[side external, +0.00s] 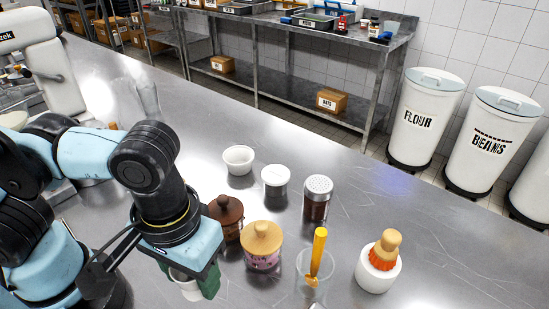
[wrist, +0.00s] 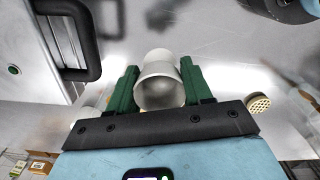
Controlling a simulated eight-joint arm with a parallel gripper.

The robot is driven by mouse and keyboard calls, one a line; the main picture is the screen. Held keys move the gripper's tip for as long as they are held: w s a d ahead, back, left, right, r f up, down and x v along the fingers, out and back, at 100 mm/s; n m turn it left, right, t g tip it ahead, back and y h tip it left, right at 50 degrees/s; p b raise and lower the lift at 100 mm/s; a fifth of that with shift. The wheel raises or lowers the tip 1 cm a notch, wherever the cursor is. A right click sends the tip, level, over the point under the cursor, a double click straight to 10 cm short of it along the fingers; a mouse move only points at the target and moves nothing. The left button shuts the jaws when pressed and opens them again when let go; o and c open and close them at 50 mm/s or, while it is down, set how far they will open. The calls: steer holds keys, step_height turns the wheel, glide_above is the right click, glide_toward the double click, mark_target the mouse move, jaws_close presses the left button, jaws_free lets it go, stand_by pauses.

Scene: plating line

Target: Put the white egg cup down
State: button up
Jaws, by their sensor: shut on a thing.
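The white egg cup (wrist: 159,88) sits between the two green fingers of my gripper (wrist: 160,75) in the wrist view, with a finger against each side. In the side external view my gripper (side external: 195,282) points down at the lower left, and the egg cup (side external: 185,285) shows partly between its fingers. The rest of the cup is hidden by the gripper. I cannot tell whether its base touches the steel table (side external: 440,250).
Right of my gripper stand a brown lidded jar (side external: 226,215), a wooden-lidded jar (side external: 262,246) and a glass with a yellow-handled tool (side external: 316,262). Behind are a white bowl (side external: 238,161), a white-lidded jar (side external: 275,178) and a shaker (side external: 317,198). A brush in a white holder (side external: 378,268) stands farther right.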

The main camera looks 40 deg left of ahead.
steer(key=w+a+r+n, duration=0.1)
steer(key=w+a+n, duration=0.55)
steer(key=w, duration=0.45)
steer(key=w+a+r+n, duration=0.2)
steer(key=w+a+n, duration=0.5)
steer(key=w, duration=0.5)
steer(key=w+a+f+n, duration=0.1)
steer(key=a+f, duration=0.1)
steer(key=a, duration=0.8)
steer(key=w+a+f+n, duration=0.2)
steer(key=a+f, duration=0.1)
steer(key=a, duration=0.7)
steer(key=w+a+f+n, duration=0.1)
steer(key=a+f+n, duration=0.1)
steer(key=a, duration=0.8)
steer(key=shift+w+f+n, duration=0.25)
steer(key=shift+w+f, duration=0.1)
steer(key=shift+f, duration=0.25)
steer(key=shift+a+f, duration=0.3)
steer(key=shift+f, duration=1.9)
steer(key=shift+f, duration=0.1)
